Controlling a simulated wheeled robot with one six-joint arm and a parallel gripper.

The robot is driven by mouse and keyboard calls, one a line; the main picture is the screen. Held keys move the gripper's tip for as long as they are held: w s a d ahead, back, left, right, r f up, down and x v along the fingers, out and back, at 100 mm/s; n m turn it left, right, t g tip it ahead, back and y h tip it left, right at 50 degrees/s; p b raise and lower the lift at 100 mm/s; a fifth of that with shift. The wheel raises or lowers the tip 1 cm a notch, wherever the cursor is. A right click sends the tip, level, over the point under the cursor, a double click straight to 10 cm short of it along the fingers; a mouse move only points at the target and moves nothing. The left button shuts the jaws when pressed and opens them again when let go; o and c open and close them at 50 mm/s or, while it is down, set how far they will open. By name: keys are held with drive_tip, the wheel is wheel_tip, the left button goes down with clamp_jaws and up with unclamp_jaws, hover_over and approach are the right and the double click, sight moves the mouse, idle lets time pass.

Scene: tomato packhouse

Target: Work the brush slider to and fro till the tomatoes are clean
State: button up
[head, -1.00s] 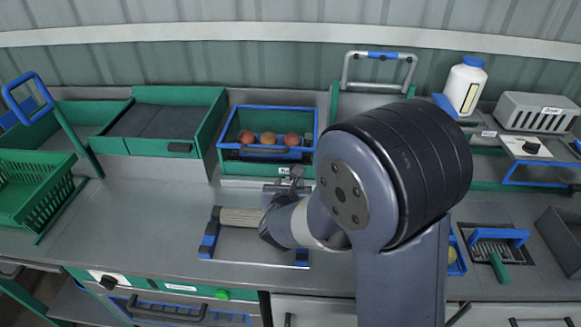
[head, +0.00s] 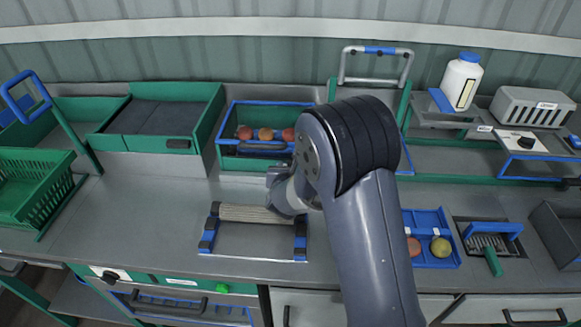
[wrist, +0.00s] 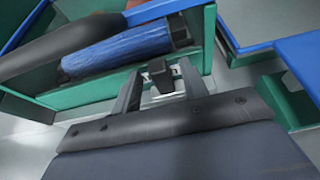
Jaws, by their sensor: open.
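Several red and orange tomatoes (head: 265,134) sit in a row in a green box with a blue rim (head: 226,122) at the back of the bench. A dark bar crosses the box's front in the head view. In the wrist view a blue bristled brush roller (wrist: 118,50) lies along the green box wall. A small black knob (wrist: 161,76) sticks out at the box's front. My gripper (wrist: 162,84) is open, one finger on each side of the knob; I cannot tell whether they touch it. In the head view my arm hides the fingers and the box's right front.
A roller frame with blue ends (head: 301,240) lies on the bench in front of the box. A blue tray (head: 428,262) to the right holds a red and a yellow-green tomato. A white bottle (head: 462,82) stands at the back right. The bench's left front is clear.

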sight(231, 160)
drive_tip(key=shift+c, duration=0.5)
clamp_jaws()
drive_tip(key=shift+a, duration=0.1)
drive_tip(key=a, duration=0.6)
drive_tip(key=a+p, duration=0.1)
drive_tip(key=a, duration=1.1)
drive_tip(key=shift+w+a, duration=0.1)
drive_tip(key=shift+w, duration=0.2)
drive_tip(key=shift+o, duration=0.5)
unclamp_jaws()
drive_tip(key=b+v, duration=0.1)
drive_tip(key=v, duration=0.9)
drive_tip(key=shift+s+r+b, duration=0.2)
drive_tip(key=shift+s+b, duration=0.15)
drive_tip(key=shift+b, duration=0.05)
